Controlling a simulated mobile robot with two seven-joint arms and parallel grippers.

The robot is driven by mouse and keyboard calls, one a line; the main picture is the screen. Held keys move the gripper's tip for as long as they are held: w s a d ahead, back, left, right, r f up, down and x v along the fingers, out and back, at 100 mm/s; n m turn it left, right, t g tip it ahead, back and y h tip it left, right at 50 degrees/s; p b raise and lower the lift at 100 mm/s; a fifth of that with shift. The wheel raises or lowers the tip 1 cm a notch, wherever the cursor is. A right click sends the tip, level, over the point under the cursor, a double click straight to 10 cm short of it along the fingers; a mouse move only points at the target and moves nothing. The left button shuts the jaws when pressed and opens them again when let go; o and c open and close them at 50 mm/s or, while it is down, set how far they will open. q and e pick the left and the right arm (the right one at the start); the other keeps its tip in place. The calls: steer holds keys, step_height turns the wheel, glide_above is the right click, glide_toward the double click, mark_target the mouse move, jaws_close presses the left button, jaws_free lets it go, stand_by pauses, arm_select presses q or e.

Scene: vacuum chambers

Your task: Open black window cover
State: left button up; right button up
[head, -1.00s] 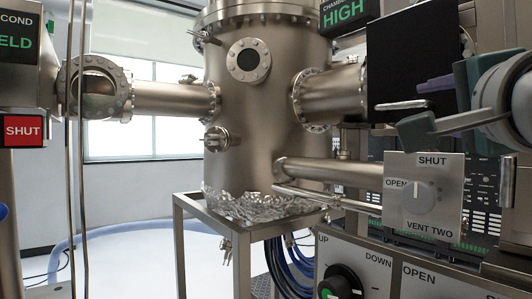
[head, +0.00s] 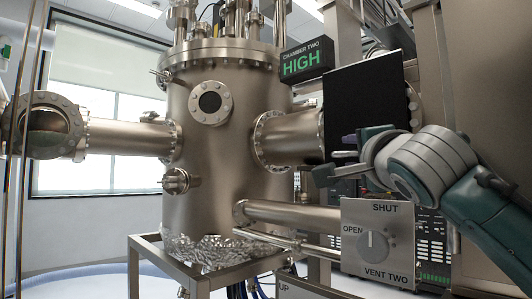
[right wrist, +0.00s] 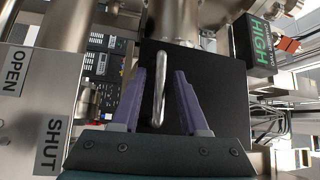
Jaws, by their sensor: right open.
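The black window cover (head: 362,95) is a flat black square at the end of the chamber's right port in the head view. It looks closed over that end. In the right wrist view the cover (right wrist: 222,95) fills the middle, with a metal bar handle (right wrist: 160,85) standing out from it. My right gripper (right wrist: 160,72) is open, its purple fingers on either side of the handle; I see no contact. In the head view my right gripper (head: 340,160) is at the cover's lower edge and hides most of the handle. My left gripper is not in view.
The VENT TWO knob panel (head: 377,240) is just below my right gripper. The CHAMBER TWO HIGH sign (head: 305,62) hangs above left of the cover. The steel chamber (head: 215,150) and its pipes stand to the left; a metal cabinet is at the right.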

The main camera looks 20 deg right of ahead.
steer(key=shift+c, duration=0.2)
jaws_close()
stand_by(1.1)
